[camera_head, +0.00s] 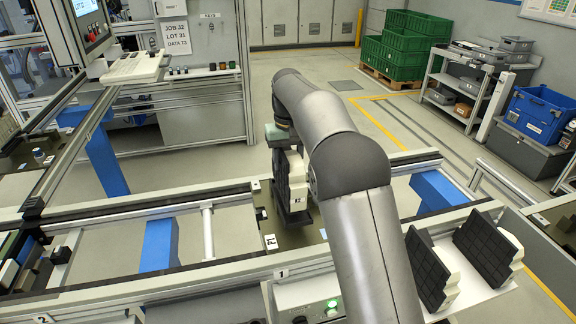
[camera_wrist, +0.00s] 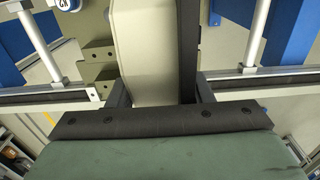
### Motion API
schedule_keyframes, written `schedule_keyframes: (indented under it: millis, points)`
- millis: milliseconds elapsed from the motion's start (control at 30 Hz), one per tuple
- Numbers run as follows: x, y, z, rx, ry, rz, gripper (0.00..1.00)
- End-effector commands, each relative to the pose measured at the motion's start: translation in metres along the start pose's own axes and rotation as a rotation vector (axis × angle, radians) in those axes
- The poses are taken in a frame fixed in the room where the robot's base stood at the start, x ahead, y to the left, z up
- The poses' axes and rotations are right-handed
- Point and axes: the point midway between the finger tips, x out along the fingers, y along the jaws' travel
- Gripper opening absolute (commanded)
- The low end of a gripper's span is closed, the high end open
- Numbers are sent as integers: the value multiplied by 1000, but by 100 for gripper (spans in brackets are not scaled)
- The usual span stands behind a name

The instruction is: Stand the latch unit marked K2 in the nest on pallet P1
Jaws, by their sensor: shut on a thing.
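A latch unit (camera_head: 298,178) with a cream body and a dark ribbed face stands upright in the middle of the head view. A small label on its face seems to read K2. My gripper (camera_wrist: 163,92) is shut on it from above, one finger on each side. In the head view my arm covers part of the gripper and the unit's right side. The unit is over pallet P1 (camera_head: 262,231), an olive plate on the rail line. A dark base shows at the unit's foot; I cannot tell whether the unit is seated in the nest or just above it.
Two more latch units (camera_head: 432,270) (camera_head: 487,247) lean on a white surface at the right. Rails run left and right of the pallet. A monitor and keyboard (camera_head: 135,68) stand at upper left. Green crates (camera_head: 400,50) and a shelf (camera_head: 470,85) are farther back.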

Motion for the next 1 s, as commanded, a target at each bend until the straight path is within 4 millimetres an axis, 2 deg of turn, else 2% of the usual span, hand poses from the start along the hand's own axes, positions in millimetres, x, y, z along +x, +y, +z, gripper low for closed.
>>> schedule_keyframes:
  millis: [200, 567, 600, 633, 667, 1000]
  points:
    - [28, -1, 1, -1, -1, -1, 0]
    - [33, 0, 1, -1, 0, -1, 0]
    - [33, 0, 1, -1, -1, 0, 55]
    - [33, 0, 1, -1, -1, 0, 63]
    - [33, 0, 1, -1, -1, -1, 68]
    - [28, 0, 1, -1, 0, -1, 68]
